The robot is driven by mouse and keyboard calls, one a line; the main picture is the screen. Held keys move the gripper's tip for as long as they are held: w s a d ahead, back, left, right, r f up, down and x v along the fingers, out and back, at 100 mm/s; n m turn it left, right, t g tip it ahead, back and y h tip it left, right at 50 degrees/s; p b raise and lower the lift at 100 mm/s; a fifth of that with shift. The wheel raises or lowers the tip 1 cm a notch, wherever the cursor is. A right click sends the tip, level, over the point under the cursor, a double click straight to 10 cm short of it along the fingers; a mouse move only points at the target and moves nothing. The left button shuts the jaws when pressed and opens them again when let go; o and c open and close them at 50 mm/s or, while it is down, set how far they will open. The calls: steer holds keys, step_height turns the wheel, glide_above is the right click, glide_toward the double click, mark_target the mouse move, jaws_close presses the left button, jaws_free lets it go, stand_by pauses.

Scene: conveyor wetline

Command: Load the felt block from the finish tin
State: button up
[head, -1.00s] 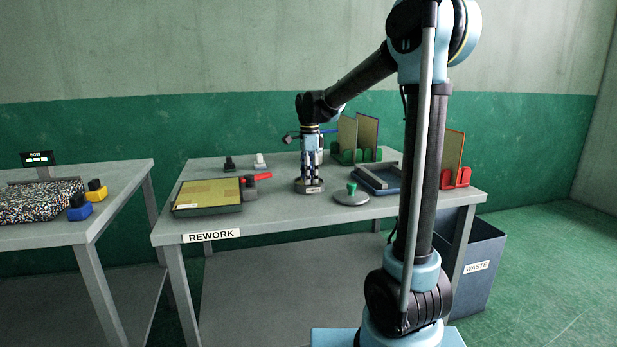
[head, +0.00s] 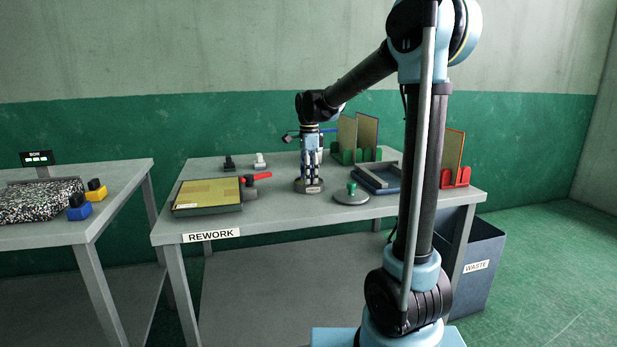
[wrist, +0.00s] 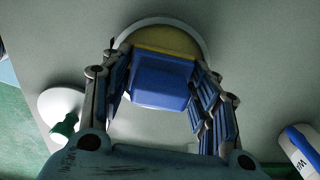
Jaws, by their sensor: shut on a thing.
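The felt block (wrist: 160,82) is blue on top in the wrist view. My gripper (wrist: 160,90) is shut on it, with a finger on either side. The finish tin (wrist: 204,40) is round with a pale rim, and yellowish stuff shows inside around the block. The block is in or just above the tin; I cannot tell if it touches the bottom. In the head view my gripper (head: 311,178) points straight down into the tin (head: 298,187) on the rework table, and the block is hidden there by the fingers.
A round lid with a green knob (head: 351,193) lies right of the tin. A tray with a yellowish panel (head: 207,192) and a red-handled tool (head: 258,178) are left. A blue-grey frame (head: 376,180) and green rack (head: 357,155) stand right. A waste bin (head: 478,262) stands beside the rework table (head: 290,222).

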steer(key=shift+r, duration=3.4)
